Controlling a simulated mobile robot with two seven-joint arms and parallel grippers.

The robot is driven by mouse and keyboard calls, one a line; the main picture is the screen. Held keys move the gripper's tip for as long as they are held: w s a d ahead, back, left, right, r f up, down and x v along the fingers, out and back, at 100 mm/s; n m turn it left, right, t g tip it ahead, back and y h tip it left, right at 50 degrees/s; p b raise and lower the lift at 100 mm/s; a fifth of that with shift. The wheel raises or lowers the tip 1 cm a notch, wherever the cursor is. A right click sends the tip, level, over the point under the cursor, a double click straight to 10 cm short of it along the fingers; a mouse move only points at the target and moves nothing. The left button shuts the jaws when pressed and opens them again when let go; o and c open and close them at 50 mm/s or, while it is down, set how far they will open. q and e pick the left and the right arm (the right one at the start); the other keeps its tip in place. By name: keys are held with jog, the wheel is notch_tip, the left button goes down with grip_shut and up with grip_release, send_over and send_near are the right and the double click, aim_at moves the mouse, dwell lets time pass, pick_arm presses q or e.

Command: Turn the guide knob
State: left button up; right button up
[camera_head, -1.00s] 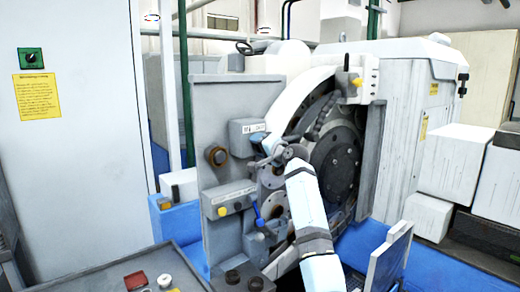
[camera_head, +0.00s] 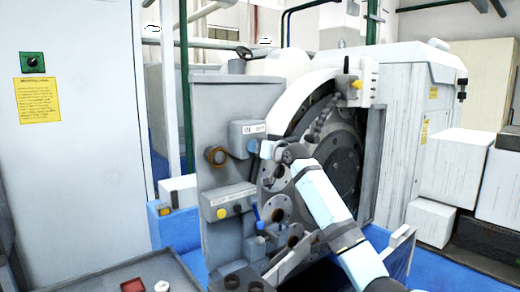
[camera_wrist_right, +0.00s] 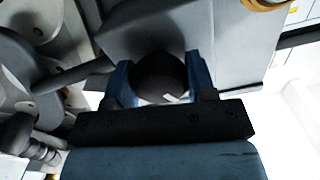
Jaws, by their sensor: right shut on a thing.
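The guide knob, a dark round knob (camera_wrist_right: 160,76), sits against the grey box in the right wrist view. My right gripper (camera_wrist_right: 160,88) is shut on it, with one blue finger at each side. In the head view, my right gripper (camera_head: 261,147) is at the lower right edge of the small grey box (camera_head: 247,129) on the machine's front panel. The knob is mostly hidden there by the gripper. My left gripper is not in view.
A brass-ringed knob (camera_head: 216,157) is left of the grey box. A lower box with yellow and black buttons (camera_head: 229,201) and a blue-handled lever (camera_head: 257,216) are below. The grinder's large dark disc (camera_head: 341,162) is to the right, behind my arm.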

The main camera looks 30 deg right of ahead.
jog(key=shift+n, duration=1)
jog(key=o, duration=0.9)
jog(key=shift+s, duration=0.1)
